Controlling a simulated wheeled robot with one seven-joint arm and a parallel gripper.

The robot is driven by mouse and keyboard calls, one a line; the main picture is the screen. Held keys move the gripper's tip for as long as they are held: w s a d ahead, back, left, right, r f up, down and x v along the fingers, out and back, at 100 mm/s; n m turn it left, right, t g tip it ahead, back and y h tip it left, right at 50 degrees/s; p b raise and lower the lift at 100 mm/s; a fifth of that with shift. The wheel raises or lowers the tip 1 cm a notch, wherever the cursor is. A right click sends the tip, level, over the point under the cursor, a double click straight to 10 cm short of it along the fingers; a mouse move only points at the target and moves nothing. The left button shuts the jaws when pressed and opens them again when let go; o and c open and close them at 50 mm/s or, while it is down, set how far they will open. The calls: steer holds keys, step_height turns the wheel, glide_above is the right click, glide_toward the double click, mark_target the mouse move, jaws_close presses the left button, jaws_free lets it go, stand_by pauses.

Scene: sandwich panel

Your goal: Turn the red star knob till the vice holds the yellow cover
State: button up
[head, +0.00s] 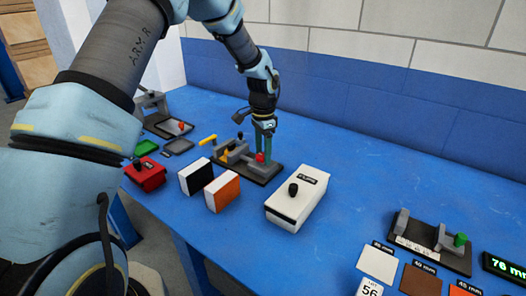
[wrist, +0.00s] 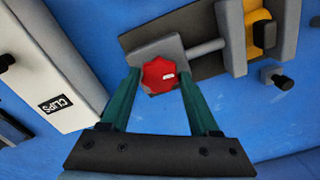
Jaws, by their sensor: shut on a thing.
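The red star knob (wrist: 160,74) sits on the grey end block of the vice (wrist: 231,38), at the end of its screw rod. In the head view the knob (head: 260,157) shows just under my gripper (head: 264,150). My gripper (wrist: 160,80) points down with its two green fingers on either side of the knob, shut on it. The yellow cover (wrist: 263,36) lies between the vice's grey jaws; any small gap to the jaws is too fine to tell. In the head view the yellow cover (head: 226,154) is small and partly hidden by the jaws.
A white CLIPS box (head: 298,197) stands right of the vice. Black-and-white (head: 195,176) and orange-and-white (head: 222,192) blocks and a red box (head: 146,174) stand in front and left. A gauge stand (head: 432,242) is far right. The blue table behind is clear.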

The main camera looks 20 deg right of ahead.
mark_target(263, 155)
steer(key=m, duration=0.4)
steer(key=shift+m+p, duration=0.4)
stand_by(0.4)
steer(key=o, duration=1.4)
steer(key=shift+c, duration=0.2)
step_height(263, 155, up, 11)
steer(key=b, duration=0.2)
steer(key=shift+f, duration=0.1)
